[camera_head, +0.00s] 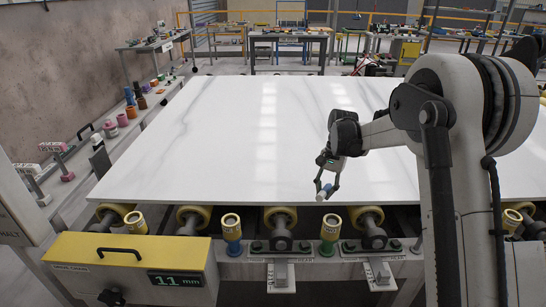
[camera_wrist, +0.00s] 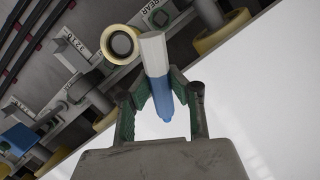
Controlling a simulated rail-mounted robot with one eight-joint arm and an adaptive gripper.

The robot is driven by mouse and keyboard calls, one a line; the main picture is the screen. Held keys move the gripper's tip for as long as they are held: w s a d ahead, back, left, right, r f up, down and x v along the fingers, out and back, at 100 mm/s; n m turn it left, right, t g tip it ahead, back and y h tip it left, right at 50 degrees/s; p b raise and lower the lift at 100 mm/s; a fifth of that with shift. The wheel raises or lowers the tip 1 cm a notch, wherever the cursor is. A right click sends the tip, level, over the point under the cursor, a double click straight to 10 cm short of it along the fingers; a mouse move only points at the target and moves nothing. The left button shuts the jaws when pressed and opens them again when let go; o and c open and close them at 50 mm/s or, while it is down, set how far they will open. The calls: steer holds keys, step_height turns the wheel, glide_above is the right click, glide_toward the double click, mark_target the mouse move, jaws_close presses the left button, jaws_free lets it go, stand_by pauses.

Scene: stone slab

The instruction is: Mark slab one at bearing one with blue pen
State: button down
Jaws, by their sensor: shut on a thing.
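The white marbled slab (camera_head: 230,140) lies flat on the roller bed and fills the middle of the head view. Its white surface also shows in the wrist view (camera_wrist: 275,100). My gripper (camera_head: 327,187) is over the slab's front edge, right of centre. It is shut on the blue pen (camera_head: 325,192), which has a blue lower part and a whitish upper part. In the wrist view the pen (camera_wrist: 160,90) sits between the green-padded fingers of my gripper (camera_wrist: 163,98). I cannot tell whether the pen touches the slab.
Yellow-ended rollers (camera_head: 280,217) and small yellow-topped cups (camera_head: 231,231) line the slab's front edge. A yellow box with an "11 mm" display (camera_head: 135,265) stands at front left. Coloured tools and rolls (camera_head: 122,119) lie along the left ledge. The slab top is clear.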

steer(key=w+a+m+y, duration=0.1)
steer(key=w+a, duration=0.2)
steer(key=w+a+r+m+y+p, duration=0.1)
steer(key=w+a, duration=0.2)
steer(key=w+a+r+m, duration=0.1)
steer(key=w+a+m, duration=0.1)
steer(key=w+a, duration=0.1)
steer(key=shift+a+g+y+p, duration=0.35)
steer(key=shift+a+g+y, duration=0.05)
steer(key=w+a+r+m+y+p, duration=0.1)
steer(key=w+a+m+y, duration=0.2)
steer(key=a, duration=0.5)
steer(key=shift+h, duration=0.3)
steer(key=shift+w+d+f+b, duration=0.15)
steer(key=shift+f+b, duration=0.1)
steer(key=shift+f, duration=0.6)
steer(key=shift+w+a+f+b, duration=0.1)
steer(key=shift+w+f+b, duration=0.1)
steer(key=shift+f, duration=0.6)
steer(key=shift+w+d+f+b, duration=0.1)
steer(key=shift+f+b, duration=0.15)
steer(key=shift+f, duration=0.6)
steer(key=shift+f+b, duration=0.45)
steer(key=shift+f, duration=0.15)
steer(key=shift+s+a+f+b, duration=0.1)
steer(key=shift+s+a+b, duration=0.4)
steer(key=shift+a+b, duration=0.45)
stand_by(1.5)
